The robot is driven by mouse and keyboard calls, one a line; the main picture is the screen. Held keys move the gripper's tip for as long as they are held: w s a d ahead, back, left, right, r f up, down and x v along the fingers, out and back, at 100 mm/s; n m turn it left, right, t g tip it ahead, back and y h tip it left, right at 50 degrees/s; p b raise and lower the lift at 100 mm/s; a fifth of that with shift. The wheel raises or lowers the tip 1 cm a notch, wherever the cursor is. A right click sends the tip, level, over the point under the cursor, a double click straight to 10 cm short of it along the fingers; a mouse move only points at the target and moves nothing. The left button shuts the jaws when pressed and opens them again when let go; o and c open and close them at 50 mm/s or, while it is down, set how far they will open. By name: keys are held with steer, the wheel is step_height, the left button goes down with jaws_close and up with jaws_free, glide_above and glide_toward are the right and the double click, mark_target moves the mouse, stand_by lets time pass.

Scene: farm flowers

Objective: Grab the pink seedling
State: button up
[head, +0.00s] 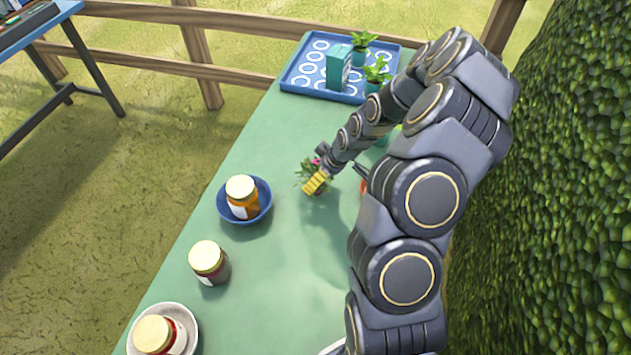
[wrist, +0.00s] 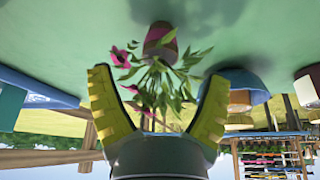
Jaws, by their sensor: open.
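The pink seedling (head: 307,168) stands on the green table in the head view, partly hidden by my gripper. In the wrist view, which is upside down, the seedling (wrist: 160,72) shows green leaves, pink flowers and a pink pot (wrist: 160,38). My gripper (head: 316,184) has yellow fingers and is right at the plant in the head view. In the wrist view my gripper (wrist: 159,75) is open, with one finger on each side of the leaves and flowers. The pot lies beyond the fingertips. I cannot tell whether the fingers touch any leaves.
A blue tray (head: 295,82) with green seedlings (head: 376,70) and a teal box (head: 338,68) stands at the table's far end. A blue bowl (head: 262,212) holds an orange jar (head: 242,196). A dark jar (head: 210,263) and a white bowl (head: 186,318) with another jar are nearer.

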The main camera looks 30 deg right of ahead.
steer(key=shift+x, duration=3)
steer(key=c, duration=1.3)
